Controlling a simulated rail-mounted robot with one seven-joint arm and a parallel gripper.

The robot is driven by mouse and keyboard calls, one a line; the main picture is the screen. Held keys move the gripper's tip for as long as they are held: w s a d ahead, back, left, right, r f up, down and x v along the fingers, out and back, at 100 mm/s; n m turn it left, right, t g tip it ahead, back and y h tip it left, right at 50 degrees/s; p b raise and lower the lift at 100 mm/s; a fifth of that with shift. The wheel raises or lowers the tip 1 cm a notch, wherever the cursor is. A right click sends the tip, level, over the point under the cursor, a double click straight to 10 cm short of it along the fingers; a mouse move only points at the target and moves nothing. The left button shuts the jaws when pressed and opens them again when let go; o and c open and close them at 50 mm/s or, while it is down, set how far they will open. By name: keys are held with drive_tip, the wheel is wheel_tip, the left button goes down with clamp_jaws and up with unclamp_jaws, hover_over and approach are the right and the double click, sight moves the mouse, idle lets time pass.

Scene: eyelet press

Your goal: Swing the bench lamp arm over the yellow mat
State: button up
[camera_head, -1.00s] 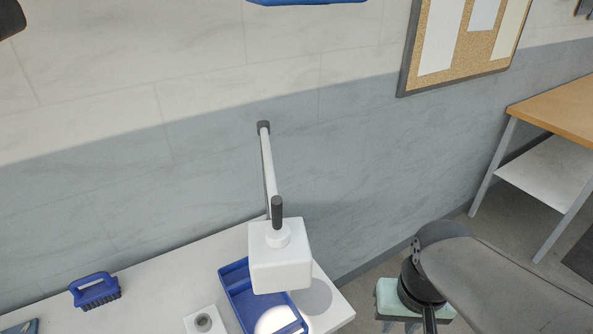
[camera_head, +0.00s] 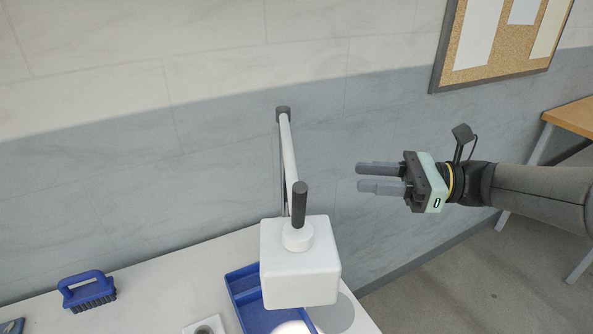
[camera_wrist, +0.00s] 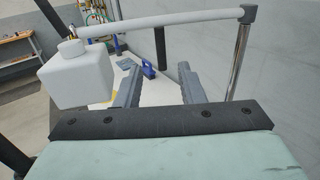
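The bench lamp has a white box-shaped head (camera_head: 301,272) with a dark upright handle (camera_head: 299,205) on top. Its pale arm (camera_head: 289,150) runs back to a grey joint near the wall. In the wrist view the lamp head (camera_wrist: 78,75) is at the left, and the arm (camera_wrist: 170,24) crosses the top to a chrome post (camera_wrist: 239,60). My gripper (camera_head: 360,178) is open and empty, to the right of the lamp arm and handle, with its fingers pointing left. The fingers (camera_wrist: 160,88) are apart in the wrist view.
A blue tray (camera_head: 240,280) lies under the lamp head on the white bench (camera_head: 150,295). A blue-handled brush (camera_head: 88,290) stands at the left. A corkboard (camera_head: 500,40) hangs on the wall, and a wooden table (camera_head: 572,116) stands at the right.

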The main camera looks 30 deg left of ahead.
sight(288, 170)
drive_tip(key=p+x, duration=0.1)
drive_tip(key=x, duration=1.3)
clamp_jaws()
